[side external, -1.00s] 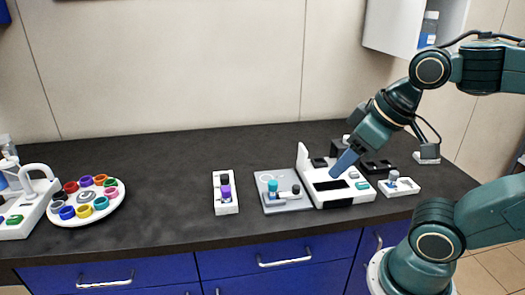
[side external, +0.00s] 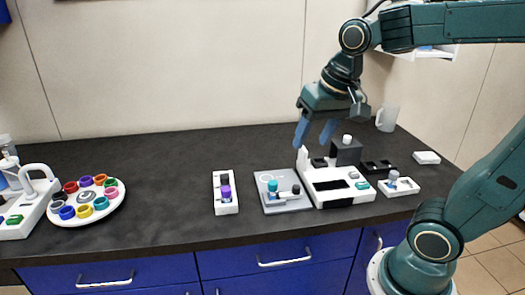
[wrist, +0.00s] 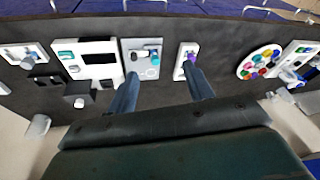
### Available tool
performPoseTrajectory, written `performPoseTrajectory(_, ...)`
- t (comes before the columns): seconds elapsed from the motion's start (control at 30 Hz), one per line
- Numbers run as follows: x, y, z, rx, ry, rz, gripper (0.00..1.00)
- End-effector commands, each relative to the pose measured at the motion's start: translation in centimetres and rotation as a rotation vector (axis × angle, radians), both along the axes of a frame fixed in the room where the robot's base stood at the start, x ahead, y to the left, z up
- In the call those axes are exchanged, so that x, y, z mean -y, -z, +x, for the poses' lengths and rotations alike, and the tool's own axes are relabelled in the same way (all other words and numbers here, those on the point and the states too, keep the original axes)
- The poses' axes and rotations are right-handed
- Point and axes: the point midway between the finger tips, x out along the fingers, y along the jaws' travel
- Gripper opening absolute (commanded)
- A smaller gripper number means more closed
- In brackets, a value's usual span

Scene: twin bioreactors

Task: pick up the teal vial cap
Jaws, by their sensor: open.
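The teal vial cap (side external: 272,184) sits on top of a small upright vial on the light grey plate (side external: 290,206), left of the white device. In the wrist view the teal cap (wrist: 154,61) shows on the grey plate, between my two fingers as pictured. My gripper (side external: 312,144) is open and empty, its blue fingers apart. It hangs well above the counter, up and to the right of the cap, over the back of the white device. Both fingers also show in the wrist view (wrist: 160,72).
A dark-capped item (side external: 296,190) is beside the teal cap on the plate. A white rack with a purple-topped vial (side external: 225,192) stands left, the white device (side external: 345,198) right. A round white tray of coloured rings (side external: 115,213) is far left. The counter between is clear.

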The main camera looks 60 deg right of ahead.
Motion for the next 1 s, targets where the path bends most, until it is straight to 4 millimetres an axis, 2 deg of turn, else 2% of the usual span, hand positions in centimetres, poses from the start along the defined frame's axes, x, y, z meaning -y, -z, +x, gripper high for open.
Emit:
performPoseTrajectory(0.03, 0.4, 0.1, 1.0, -0.020, 0.050, 0.014, 0.52)
performPoseTrajectory(0.33, 2.9, 1.4, 6.3, -0.117, 0.348, 0.088, 0.52)
performPoseTrajectory(0.7, 6.7, 5.1, 12.1, -0.230, 0.718, 0.152, 0.52)
performPoseTrajectory(1.0, 8.7, 7.6, 14.5, -0.281, 0.900, 0.173, 0.52)
